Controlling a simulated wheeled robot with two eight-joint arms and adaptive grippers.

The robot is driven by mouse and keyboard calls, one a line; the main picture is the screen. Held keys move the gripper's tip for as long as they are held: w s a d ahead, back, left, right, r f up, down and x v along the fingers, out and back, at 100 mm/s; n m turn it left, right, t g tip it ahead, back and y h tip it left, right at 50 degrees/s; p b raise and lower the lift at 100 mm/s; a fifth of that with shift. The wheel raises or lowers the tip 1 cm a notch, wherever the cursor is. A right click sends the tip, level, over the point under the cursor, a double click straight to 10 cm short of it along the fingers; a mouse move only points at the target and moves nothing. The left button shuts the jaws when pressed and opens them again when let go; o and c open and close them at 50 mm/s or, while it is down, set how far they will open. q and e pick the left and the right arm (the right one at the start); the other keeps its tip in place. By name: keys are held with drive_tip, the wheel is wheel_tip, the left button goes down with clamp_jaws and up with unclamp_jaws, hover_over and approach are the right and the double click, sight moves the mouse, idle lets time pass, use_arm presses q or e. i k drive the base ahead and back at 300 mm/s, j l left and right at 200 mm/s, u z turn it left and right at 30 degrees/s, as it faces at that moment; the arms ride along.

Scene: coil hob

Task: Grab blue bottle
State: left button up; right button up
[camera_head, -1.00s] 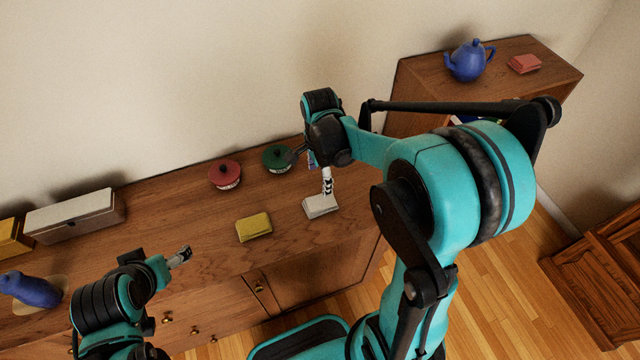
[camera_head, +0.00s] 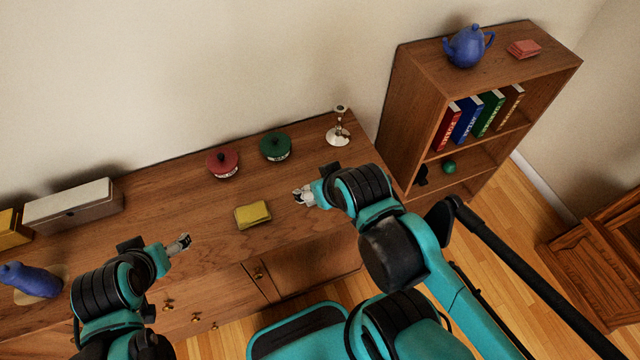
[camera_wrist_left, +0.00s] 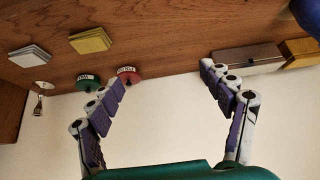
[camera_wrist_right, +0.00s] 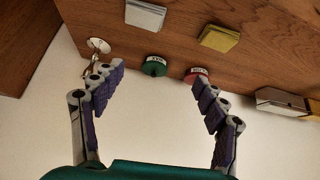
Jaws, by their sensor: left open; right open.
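The blue bottle (camera_head: 34,281) stands on a pale round mat at the far left of the sideboard in the head view. A bit of blue at the top right corner of the left wrist view (camera_wrist_left: 307,14) appears to be the same bottle. My left gripper (camera_head: 184,241) is open and empty over the sideboard's front part, well to the right of the bottle. My right gripper (camera_head: 301,197) is open and empty, right of the yellow cloth and far from the bottle. Nothing lies between either pair of fingers.
A yellow folded cloth (camera_head: 253,214), red pot (camera_head: 223,163), green pot (camera_head: 275,147) and candlestick (camera_head: 338,128) stand on the sideboard. A grey box (camera_head: 75,206) and yellow box (camera_head: 12,232) are behind the bottle. A bookshelf (camera_head: 420,85) bears a blue teapot (camera_head: 467,47).

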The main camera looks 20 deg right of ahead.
sight(37, 281)
drive_tip(key=u, duration=1.65)
drive_tip(key=i+j+z, duration=0.25)
drive_tip(key=j, duration=0.25)
